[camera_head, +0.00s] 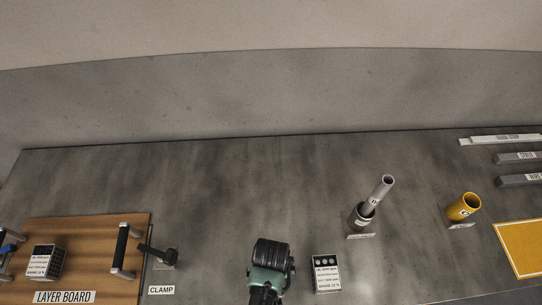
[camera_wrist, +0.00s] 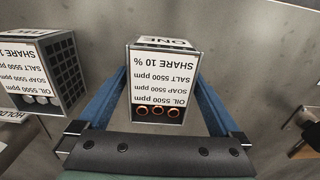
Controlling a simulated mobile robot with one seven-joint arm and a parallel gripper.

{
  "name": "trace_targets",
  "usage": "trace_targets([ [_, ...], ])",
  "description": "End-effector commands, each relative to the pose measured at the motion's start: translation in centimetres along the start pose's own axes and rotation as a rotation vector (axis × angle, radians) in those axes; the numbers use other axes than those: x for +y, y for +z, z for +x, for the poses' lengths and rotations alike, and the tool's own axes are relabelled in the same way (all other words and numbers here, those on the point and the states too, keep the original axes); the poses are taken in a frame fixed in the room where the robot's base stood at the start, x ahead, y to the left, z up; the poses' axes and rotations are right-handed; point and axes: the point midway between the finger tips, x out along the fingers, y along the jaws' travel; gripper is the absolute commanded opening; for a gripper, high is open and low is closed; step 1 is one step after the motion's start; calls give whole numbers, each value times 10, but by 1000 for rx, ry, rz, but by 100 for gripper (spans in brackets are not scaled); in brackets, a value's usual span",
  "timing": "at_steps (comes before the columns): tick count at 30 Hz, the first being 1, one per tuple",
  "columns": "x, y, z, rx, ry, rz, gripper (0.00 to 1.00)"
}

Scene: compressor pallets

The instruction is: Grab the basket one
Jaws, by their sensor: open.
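In the wrist view, basket one (camera_wrist: 163,85) is a box with a white label that reads upside down, "ONE" on its far face and "SHARE 10 %" on its front. Orange-rimmed round openings show along its near edge. My gripper (camera_wrist: 160,78) is open, with its blue fingers on either side of the basket. Contact with its sides cannot be told. In the head view my arm's end (camera_head: 270,260) is at the bottom middle; I cannot make out basket one there, and the fingers are hidden.
A similar labelled box (camera_wrist: 45,70) stands close on the left in the wrist view. In the head view, a labelled box (camera_head: 326,272) stands right of my arm, a grey tube (camera_head: 377,195) and yellow cup (camera_head: 464,206) beyond. A clamp (camera_head: 158,256) and layer board (camera_head: 90,240) are left.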

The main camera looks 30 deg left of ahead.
Motion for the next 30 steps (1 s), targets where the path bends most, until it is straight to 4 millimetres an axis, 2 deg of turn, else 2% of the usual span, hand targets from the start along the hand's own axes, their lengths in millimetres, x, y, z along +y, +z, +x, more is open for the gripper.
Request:
trace_targets([
  [8, 0, 0, 4, 0, 0, 0, 100],
  [11, 0, 0, 4, 0, 0, 0, 86],
  [25, 0, 0, 4, 0, 0, 0, 1],
  [30, 0, -1, 3, 2, 0, 0, 0],
])
